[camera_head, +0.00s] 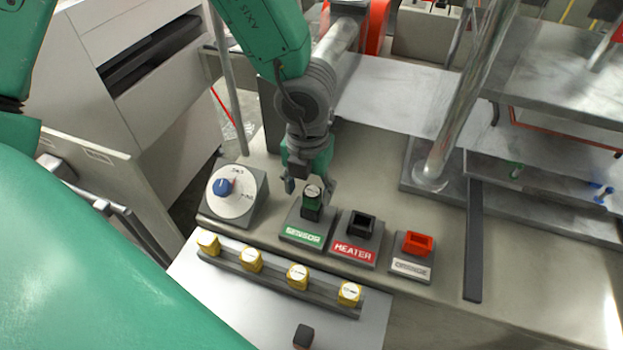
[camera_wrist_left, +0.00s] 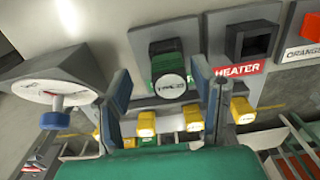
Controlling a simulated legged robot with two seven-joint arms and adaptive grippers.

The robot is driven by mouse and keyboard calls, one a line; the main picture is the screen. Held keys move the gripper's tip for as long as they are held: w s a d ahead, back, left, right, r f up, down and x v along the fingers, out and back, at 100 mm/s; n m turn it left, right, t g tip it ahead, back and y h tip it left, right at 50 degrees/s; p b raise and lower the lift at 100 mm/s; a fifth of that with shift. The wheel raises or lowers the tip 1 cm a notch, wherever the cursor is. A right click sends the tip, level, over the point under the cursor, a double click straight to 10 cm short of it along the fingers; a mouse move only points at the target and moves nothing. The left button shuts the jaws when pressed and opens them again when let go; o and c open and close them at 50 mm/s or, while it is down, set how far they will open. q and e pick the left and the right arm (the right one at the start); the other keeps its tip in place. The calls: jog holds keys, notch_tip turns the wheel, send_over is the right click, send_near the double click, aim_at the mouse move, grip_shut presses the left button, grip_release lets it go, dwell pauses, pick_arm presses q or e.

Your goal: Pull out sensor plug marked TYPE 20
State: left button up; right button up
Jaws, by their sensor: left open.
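The sensor plug (camera_head: 312,198) is a green and black block with a round white label on top. It stands in the socket with the green SENSOR plate (camera_head: 302,235). In the left wrist view the plug (camera_wrist_left: 168,78) shows its label, which seems to read TYPE 20, though the print is small. My left gripper (camera_head: 309,187) points down at the plug from behind. In the left wrist view its open fingers (camera_wrist_left: 161,75) stand on either side of the plug, with gaps visible. My right gripper is not in view.
A dial with a blue knob (camera_head: 222,187) stands left of the socket. The black HEATER socket (camera_head: 361,225) and red ORANGE socket (camera_head: 418,243) stand to the right. A rail with several yellow plugs (camera_head: 297,275) lies in front. A metal post (camera_head: 465,100) rises further right.

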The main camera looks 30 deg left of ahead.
pick_arm(q)
jog(key=shift+f, duration=0.1)
jog(key=shift+d, duration=0.35)
jog(key=shift+d+r, duration=0.2)
jog(key=shift+d, duration=0.2)
grip_shut()
jog(key=shift+a, duration=0.25)
jog(key=shift+a+r, duration=0.1)
jog(key=shift+a, duration=0.05)
jog(key=shift+p, duration=0.3)
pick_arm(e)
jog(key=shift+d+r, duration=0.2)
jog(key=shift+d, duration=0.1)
pick_arm(q)
jog(key=shift+w+r, duration=0.1)
jog(key=shift+r, duration=0.1)
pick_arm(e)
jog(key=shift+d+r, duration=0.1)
pick_arm(q)
jog(key=shift+r, duration=0.1)
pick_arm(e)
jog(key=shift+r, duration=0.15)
pick_arm(q)
jog(key=shift+r+p, duration=0.1)
jog(key=shift+p, duration=0.3)
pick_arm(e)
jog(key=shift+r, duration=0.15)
